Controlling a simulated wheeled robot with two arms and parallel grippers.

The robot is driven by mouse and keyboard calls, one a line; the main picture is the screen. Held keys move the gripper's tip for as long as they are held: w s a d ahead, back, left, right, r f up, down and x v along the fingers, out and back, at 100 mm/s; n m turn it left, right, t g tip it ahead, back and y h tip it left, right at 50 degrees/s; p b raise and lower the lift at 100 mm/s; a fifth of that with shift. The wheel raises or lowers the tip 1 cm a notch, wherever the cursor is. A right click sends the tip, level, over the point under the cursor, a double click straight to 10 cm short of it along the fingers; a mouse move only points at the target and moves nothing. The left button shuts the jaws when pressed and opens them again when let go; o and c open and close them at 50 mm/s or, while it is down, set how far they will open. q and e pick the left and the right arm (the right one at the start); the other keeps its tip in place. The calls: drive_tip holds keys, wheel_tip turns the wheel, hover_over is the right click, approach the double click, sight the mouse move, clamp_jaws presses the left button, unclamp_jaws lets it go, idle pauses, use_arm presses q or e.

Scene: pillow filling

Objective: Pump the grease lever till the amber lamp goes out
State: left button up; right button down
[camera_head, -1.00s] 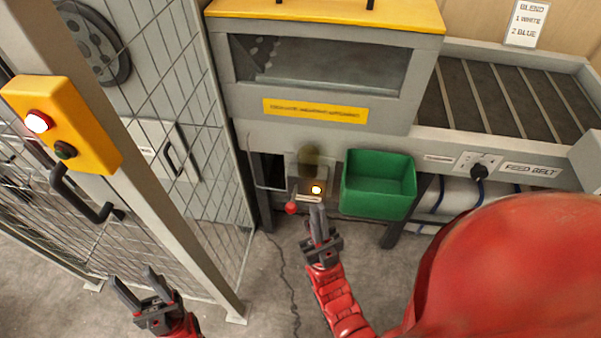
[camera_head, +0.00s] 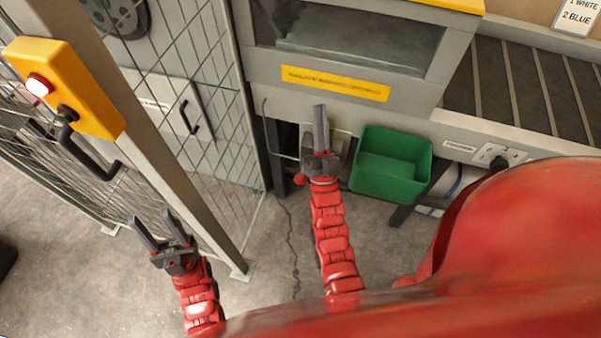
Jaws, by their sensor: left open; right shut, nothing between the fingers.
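The grease lever's red knob (camera_head: 299,179) shows low on the machine front, just left of my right gripper (camera_head: 320,112). My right gripper is shut and empty, its fingers pointing up the picture in front of the pump unit (camera_head: 339,146). It covers most of the pump unit and the lever's arm. I cannot tell whether it touches the lever. The amber lamp is hidden behind my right gripper, so I cannot see whether it is lit. My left gripper (camera_head: 152,224) is open and empty, above the floor at lower left, apart from the lever.
A green bin (camera_head: 390,165) hangs close to the right of the pump. A mesh fence (camera_head: 205,130) and its grey post stand left. The yellow box (camera_head: 62,88) on the post has a lit red lamp. A thin dark cable lies on the floor.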

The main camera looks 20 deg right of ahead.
drive_tip(key=w+d+f+m+g+p, duration=0.1)
drive_tip(key=w+d+f+m+g, duration=0.1)
drive_tip(key=w+f+m+g, duration=0.2)
drive_tip(key=w+d+f+m+g+p, duration=0.1)
drive_tip(key=w+d+f+m+g, duration=0.1)
drive_tip(key=w+f+m+g, duration=0.2)
drive_tip(key=w+d+f+m+g, duration=0.3)
drive_tip(key=w+f+g, duration=0.2)
drive_tip(key=w, duration=0.1)
drive_tip(key=shift+m+p, duration=0.4)
drive_tip(key=f+m+g+y, duration=0.1)
drive_tip(key=s+a+f+m+g, duration=0.1)
drive_tip(key=f, duration=0.1)
drive_tip(key=f+m+g+y+p, duration=0.1)
drive_tip(key=shift+s+a+f+m+g+y, duration=0.2)
drive_tip(key=shift+m+g+y, duration=0.1)
drive_tip(key=shift+g, duration=0.1)
drive_tip(key=s+a+f+m+g+y, duration=0.3)
drive_tip(key=s+a+m+g+y, duration=0.1)
drive_tip(key=s+a, duration=0.1)
drive_tip(key=shift+a+y, duration=0.3)
drive_tip(key=shift+a, duration=0.1)
drive_tip(key=shift+s, duration=0.1)
